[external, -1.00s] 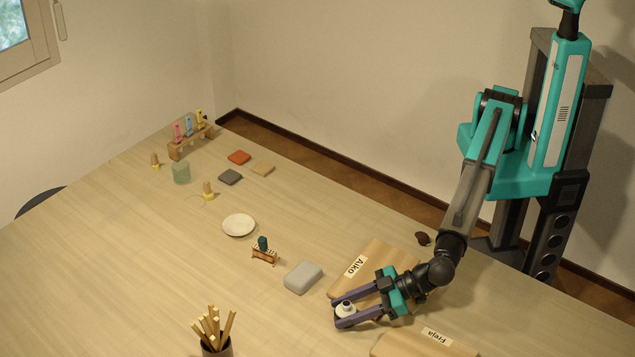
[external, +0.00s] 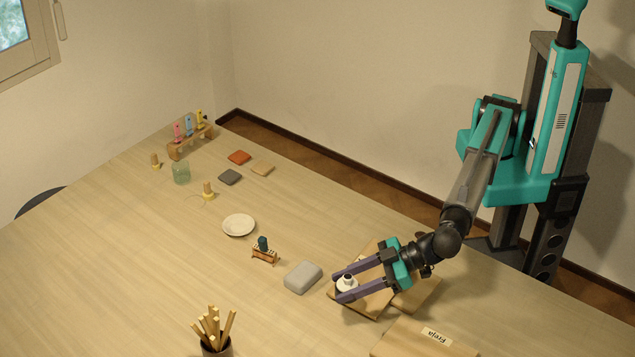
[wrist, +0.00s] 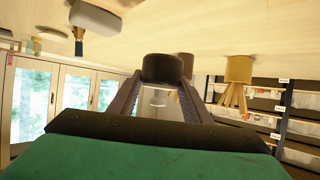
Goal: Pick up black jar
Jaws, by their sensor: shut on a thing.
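My gripper (external: 346,285) is shut on a small jar (external: 348,284). In the external view the jar's top looks white with a dark centre, and the fingers lie along its two sides. In the wrist view the jar (wrist: 163,68) shows as a dark cylinder between the fingertips, with a pale part towards the camera. The jar appears upright, above the near end of a wooden board (external: 372,307). My gripper covers the board's middle and its name label. How far the jar is off the board is hard to tell.
A board labelled Freja (external: 410,340) lies at the right front. A grey rounded block (external: 303,277) is left of my gripper. The left of the table is mostly clear.

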